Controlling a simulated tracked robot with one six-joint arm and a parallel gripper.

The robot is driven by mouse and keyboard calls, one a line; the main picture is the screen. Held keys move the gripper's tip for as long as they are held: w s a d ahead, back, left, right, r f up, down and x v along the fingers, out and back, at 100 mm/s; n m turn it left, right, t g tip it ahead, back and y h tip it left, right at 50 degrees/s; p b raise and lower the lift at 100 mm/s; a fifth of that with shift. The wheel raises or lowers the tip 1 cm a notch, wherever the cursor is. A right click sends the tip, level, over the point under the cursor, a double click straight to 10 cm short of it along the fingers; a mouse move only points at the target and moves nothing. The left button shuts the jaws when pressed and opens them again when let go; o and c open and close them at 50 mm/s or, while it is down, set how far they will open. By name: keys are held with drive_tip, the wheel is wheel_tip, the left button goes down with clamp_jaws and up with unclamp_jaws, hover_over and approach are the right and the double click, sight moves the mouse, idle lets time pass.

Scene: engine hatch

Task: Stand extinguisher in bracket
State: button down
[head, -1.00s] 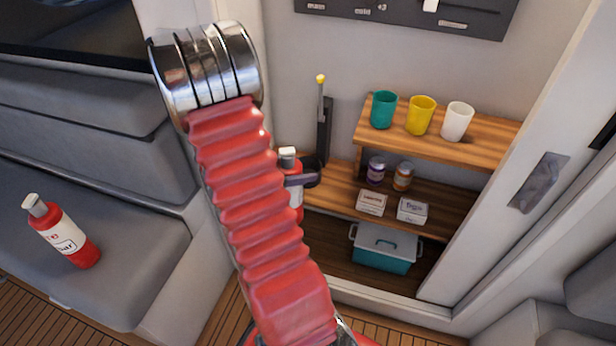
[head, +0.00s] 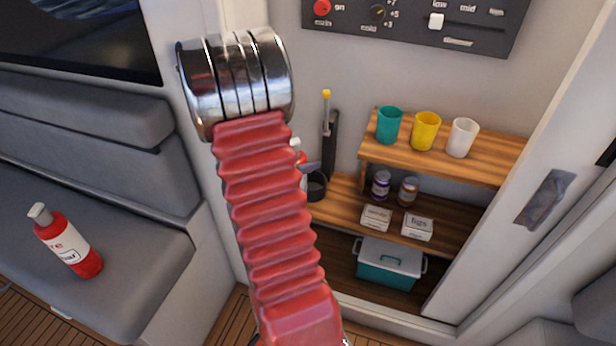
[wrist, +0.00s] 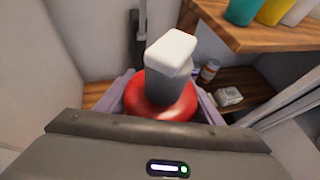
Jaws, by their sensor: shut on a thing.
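A red extinguisher with a pale top (head: 297,146) is held by my gripper (head: 311,168); my arm hides most of its body in the head view. In the wrist view the extinguisher's red shoulder (wrist: 160,107) and grey-white valve (wrist: 170,62) stand between the two finger pads, roughly upright. The bracket shows as a dark ring (head: 316,188) low on the wall, with a dark back strip above it. The held extinguisher is above and left of the ring in the picture. I cannot tell how its base lies to the ring.
To the right, wooden shelves (head: 490,160) carry cups, jars and boxes, with a teal cooler (head: 388,265) below. A control panel (head: 410,22) is above.

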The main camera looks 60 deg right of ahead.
approach(322, 131)
drive_tip(key=s+d, duration=0.1)
drive_tip(key=d, duration=0.5)
drive_tip(key=shift+s+d+f, duration=0.1)
drive_tip(key=shift+d+f, duration=0.05)
drive_tip(key=shift+f, duration=0.6)
drive_tip(key=shift+d+f, duration=0.15)
drive_tip(key=shift+f, duration=0.75)
drive_tip(key=shift+d+f, duration=0.2)
drive_tip(key=shift+f, duration=2.25)
drive_tip(key=c, duration=0.5)
unclamp_jaws()
drive_tip(key=shift+a+f, duration=0.1)
drive_tip(key=shift+f, duration=0.05)
